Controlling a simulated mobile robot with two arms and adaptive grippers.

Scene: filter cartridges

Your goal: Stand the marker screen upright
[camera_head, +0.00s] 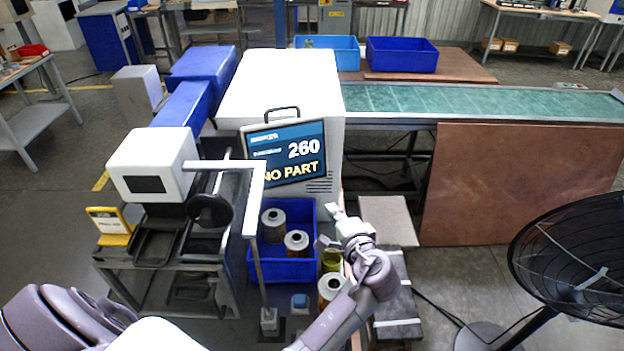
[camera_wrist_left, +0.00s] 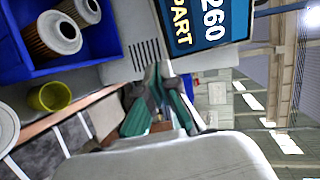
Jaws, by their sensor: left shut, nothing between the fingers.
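The marker screen (camera_head: 287,152), a dark panel reading "260" and "NO PART", is at the front of the white cabinet (camera_head: 290,85). In the head view it looks slightly tilted, its right side higher; a black handle (camera_head: 283,110) shows above it. It also shows at the top of the left wrist view (camera_wrist_left: 205,25), cut off by the frame. My left gripper (camera_head: 329,227) is below and right of the screen, apart from it, shut and empty. Its fingers show in the left wrist view (camera_wrist_left: 157,80). My right gripper is not in view.
A blue bin (camera_head: 262,268) with filter cartridges stands below the screen. A yellow-green cup (camera_head: 331,260) and another cartridge (camera_head: 331,287) stand close to my left arm. A white angled post (camera_head: 257,200) rises left of the screen. A black fan (camera_head: 575,260) stands at right.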

